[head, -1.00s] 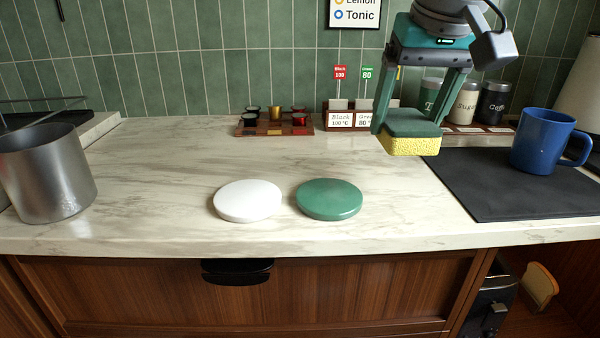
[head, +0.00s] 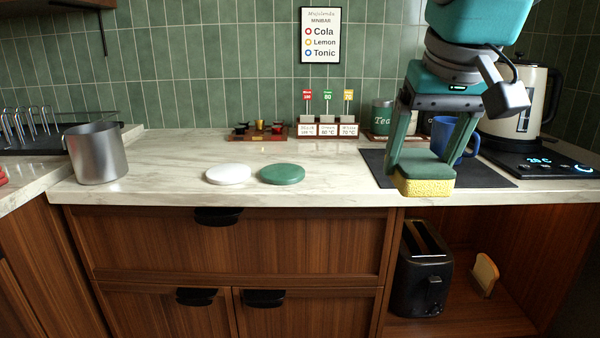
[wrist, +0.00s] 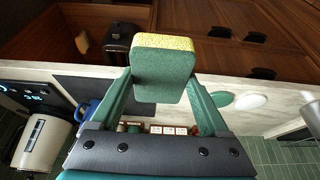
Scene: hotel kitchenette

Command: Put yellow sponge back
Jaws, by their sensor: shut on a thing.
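The yellow sponge (head: 425,187) has a green scouring side on top and a yellow side below. My gripper (head: 423,160) is shut on it, with one green finger on each side. It is held in front of the counter's front edge, before the dark mat, near counter height. In the wrist view the sponge (wrist: 163,70) sits between the two fingers, its yellow edge away from the palm. My gripper partly hides the blue mug (head: 456,140) on the mat.
A black toaster (head: 422,270) and a bread slice (head: 485,274) are in the open shelf below. A kettle (head: 522,105) stands at right on the counter. White (head: 228,174) and green discs (head: 282,174) lie mid-counter; a steel pot (head: 97,155) stands left. The counter between pot and discs is clear.

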